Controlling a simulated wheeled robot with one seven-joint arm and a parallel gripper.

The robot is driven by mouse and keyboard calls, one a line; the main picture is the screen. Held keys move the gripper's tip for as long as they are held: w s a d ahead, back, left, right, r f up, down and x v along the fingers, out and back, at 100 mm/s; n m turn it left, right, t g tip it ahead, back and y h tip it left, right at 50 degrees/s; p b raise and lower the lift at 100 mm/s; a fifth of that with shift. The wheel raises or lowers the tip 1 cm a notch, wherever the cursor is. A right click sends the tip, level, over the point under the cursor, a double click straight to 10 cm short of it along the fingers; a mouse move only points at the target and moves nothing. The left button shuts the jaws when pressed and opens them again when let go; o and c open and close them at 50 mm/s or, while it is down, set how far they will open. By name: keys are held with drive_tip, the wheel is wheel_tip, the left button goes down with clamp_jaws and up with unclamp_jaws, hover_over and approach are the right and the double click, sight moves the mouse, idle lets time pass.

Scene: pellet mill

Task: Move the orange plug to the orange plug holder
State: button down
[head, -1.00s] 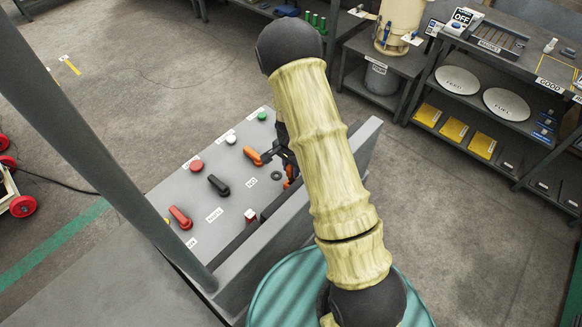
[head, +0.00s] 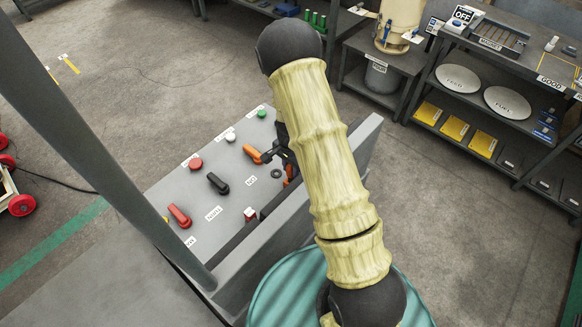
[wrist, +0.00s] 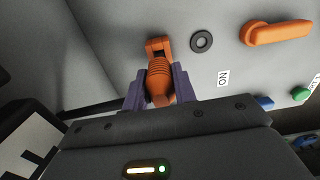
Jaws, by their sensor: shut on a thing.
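The orange plug (wrist: 160,88), a ribbed orange body, sits between the two purple fingers of my gripper (wrist: 158,76) in the wrist view. My gripper is shut on it. At the plug's far end is a square orange bracket-like piece (wrist: 156,46) against the grey panel. It looks like the orange holder, but I cannot tell how deeply the plug sits in it. In the head view my gripper (head: 281,152) is at the panel's right side, mostly hidden behind my arm. A little orange shows below it.
The grey panel (head: 225,206) carries a dark round socket (wrist: 202,41), an orange rotary handle (head: 252,154), black and red handles, and several buttons. A raised grey wall (head: 355,150) runs along its right side. A shelf (head: 520,122) stands at the right.

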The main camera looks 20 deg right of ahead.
drive_tip(key=shift+f, duration=0.1)
drive_tip(key=shift+f+b, duration=1)
drive_tip(key=shift+f, duration=0.25)
drive_tip(key=shift+s+f+b, duration=0.1)
drive_tip(key=shift+f+b, duration=0.2)
drive_tip(key=shift+f, duration=0.05)
drive_tip(key=shift+f, duration=0.2)
unclamp_jaws()
drive_tip(key=shift+r, duration=0.1)
idle(0.5)
